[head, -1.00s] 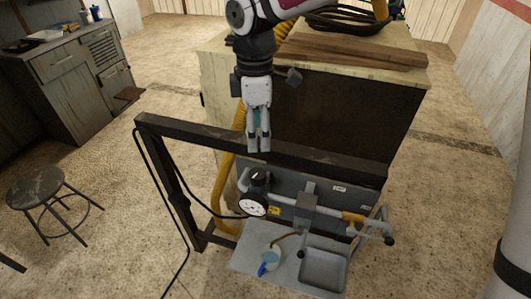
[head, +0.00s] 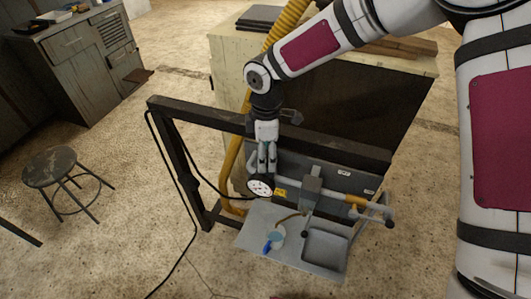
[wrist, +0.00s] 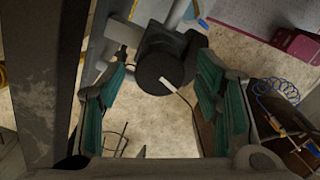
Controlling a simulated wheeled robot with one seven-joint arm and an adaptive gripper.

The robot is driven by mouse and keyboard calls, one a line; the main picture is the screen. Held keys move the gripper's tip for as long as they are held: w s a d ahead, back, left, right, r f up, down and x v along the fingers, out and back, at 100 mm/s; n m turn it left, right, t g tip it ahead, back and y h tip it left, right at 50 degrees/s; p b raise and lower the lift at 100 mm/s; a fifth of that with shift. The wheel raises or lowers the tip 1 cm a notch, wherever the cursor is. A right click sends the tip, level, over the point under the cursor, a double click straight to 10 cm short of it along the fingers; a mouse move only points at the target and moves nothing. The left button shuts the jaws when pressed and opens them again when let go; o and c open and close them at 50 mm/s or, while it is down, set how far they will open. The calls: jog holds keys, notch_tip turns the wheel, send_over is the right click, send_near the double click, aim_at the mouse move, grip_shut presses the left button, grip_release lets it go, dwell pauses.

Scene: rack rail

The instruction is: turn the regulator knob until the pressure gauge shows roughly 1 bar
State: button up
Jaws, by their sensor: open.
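The regulator knob (wrist: 165,68) is a dark round cap with a white mark, seen from above in the wrist view. In the head view my gripper mostly hides it. My gripper (head: 267,168) points down at the regulator, just above the gauge in the picture. In the wrist view its teal-padded fingers stand open on both sides of the knob, with gaps and no clear contact. The pressure gauge (head: 260,188) has a white round face below my fingertips in the head view; its needle and numbers are too small to read.
A dark frame (head: 345,147) crosses close behind my gripper. A pipe with an orange section (head: 357,201) runs right of the gauge. A stool (head: 55,168) stands at left.

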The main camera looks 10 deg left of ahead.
jog(key=shift+f, duration=0.2)
jog(key=c, duration=1.2)
jog(key=shift+m, duration=0.3)
jog(key=m, duration=0.4)
jog(key=shift+b, duration=0.4)
jog(key=shift+m, duration=2)
